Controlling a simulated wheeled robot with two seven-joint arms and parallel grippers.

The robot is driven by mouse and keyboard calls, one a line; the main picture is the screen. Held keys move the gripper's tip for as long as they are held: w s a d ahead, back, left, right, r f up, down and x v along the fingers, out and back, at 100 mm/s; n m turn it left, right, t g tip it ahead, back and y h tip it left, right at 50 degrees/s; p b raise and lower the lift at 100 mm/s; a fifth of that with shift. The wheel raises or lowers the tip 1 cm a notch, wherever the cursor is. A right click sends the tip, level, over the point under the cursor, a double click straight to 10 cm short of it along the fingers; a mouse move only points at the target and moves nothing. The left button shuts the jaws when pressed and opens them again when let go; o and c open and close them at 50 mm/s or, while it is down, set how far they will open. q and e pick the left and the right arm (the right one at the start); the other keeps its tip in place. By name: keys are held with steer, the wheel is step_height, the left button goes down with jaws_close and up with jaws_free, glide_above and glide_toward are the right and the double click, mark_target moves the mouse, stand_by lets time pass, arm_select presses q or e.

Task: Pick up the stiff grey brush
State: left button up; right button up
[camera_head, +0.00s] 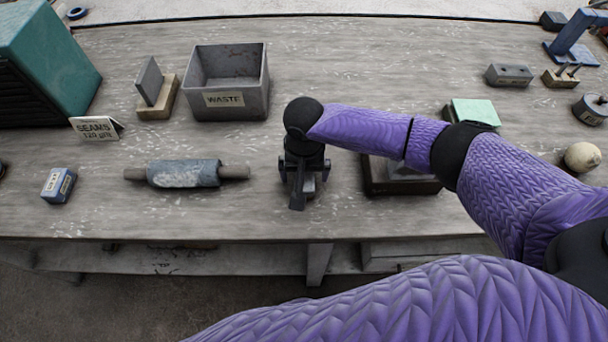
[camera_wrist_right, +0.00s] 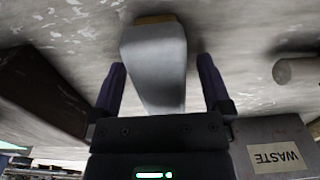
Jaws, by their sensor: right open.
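My right gripper (camera_head: 300,190) hangs over the middle of the table, between the grey roller and a dark tray. In the right wrist view its two fingers (camera_wrist_right: 161,68) are open, one on each side of a grey tapering piece (camera_wrist_right: 155,60) with a yellowish end, which looks like the grey brush. Gaps show between the piece and both fingers. In the head view the gripper mostly hides this spot, and I cannot make the brush out clearly. My left gripper is not in view.
A grey WASTE box (camera_head: 226,113) stands behind and left of my gripper. The roller (camera_head: 185,173) lies at left, the dark tray (camera_head: 375,188) at right under my arm. A pale ball (camera_head: 582,157) sits far right. The table's front edge is close.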

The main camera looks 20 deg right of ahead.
jaws_close()
step_height(320, 180, up, 9)
steer(key=p, duration=0.4)
steer(key=shift+r, duration=0.55)
